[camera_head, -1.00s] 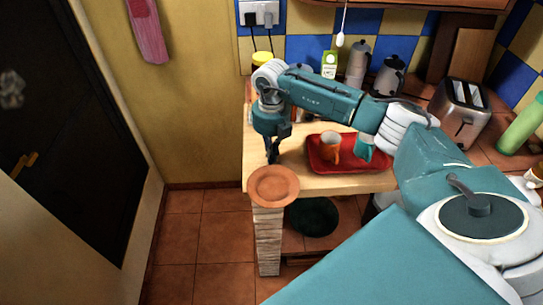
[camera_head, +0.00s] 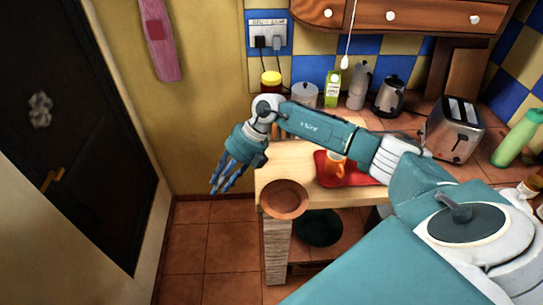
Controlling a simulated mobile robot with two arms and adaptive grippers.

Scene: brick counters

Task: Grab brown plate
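The brown plate (camera_head: 284,199) sits at the front left corner of the wooden counter (camera_head: 285,160), partly over its edge. My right gripper (camera_head: 222,184) is to the left of the plate and apart from it, past the counter's left side. Its blue fingers point down and left, are spread open and hold nothing. My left gripper is not in view.
A red tray (camera_head: 361,177) with an orange mug (camera_head: 335,165) stands right of the plate. A kettle (camera_head: 390,97), moka pot (camera_head: 358,88) and toaster (camera_head: 455,130) stand behind. Floor left of the counter is free.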

